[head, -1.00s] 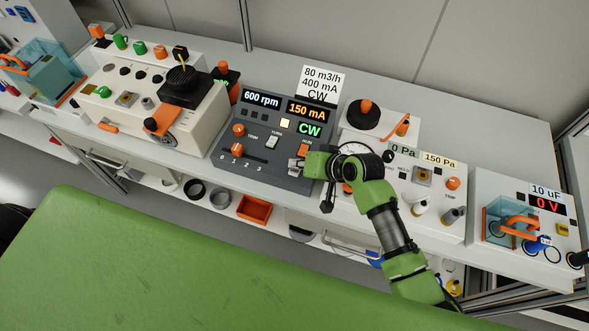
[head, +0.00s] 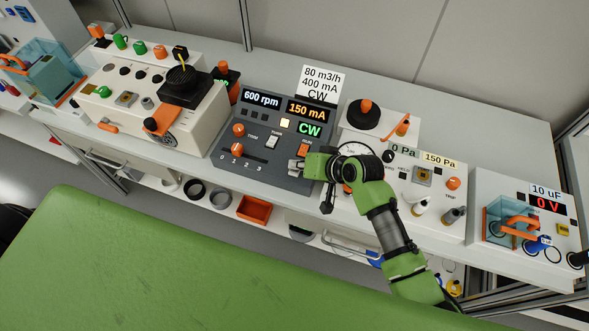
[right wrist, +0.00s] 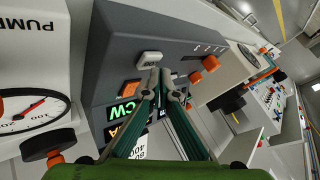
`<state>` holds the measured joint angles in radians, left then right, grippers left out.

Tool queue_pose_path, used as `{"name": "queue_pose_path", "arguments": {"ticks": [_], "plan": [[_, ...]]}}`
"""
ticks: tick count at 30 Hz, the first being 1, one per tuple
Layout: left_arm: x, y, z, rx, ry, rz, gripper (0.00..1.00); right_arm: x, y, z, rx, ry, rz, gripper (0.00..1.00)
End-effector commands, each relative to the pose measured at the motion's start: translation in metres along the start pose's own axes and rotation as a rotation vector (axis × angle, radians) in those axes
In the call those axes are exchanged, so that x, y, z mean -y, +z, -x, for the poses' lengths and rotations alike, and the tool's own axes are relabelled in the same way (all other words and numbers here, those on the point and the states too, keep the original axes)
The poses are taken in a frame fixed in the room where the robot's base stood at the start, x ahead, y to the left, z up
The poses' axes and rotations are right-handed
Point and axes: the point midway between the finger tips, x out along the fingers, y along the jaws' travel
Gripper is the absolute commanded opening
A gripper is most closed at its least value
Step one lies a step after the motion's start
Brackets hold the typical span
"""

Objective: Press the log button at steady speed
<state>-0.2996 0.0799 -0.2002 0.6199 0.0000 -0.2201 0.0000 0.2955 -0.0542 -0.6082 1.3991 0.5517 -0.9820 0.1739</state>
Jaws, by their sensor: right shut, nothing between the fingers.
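My right gripper (head: 293,166) is shut and empty, low over the right front part of the dark grey control panel (head: 233,160). In the right wrist view its two fingertips (right wrist: 162,82) meet close to a pale rounded button (right wrist: 150,58) on the panel face. I cannot read a log label on it, nor tell whether the tips touch it. My left gripper is not in view.
The panel also carries orange knobs (head: 238,130), a white rocker (head: 272,142) and lit displays (head: 310,130). A white pump unit with a round gauge (right wrist: 35,108) stands right beside it. A white card (head: 322,82) stands behind.

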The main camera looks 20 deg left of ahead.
Motion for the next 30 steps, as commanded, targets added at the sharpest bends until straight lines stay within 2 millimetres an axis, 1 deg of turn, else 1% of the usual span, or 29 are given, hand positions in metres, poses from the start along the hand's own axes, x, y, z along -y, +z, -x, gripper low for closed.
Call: {"name": "queue_pose_path", "arguments": {"ticks": [30], "plan": [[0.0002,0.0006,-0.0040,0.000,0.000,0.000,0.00,-0.0051,0.0052,-0.0068,0.000,0.000,0.000,0.00]]}}
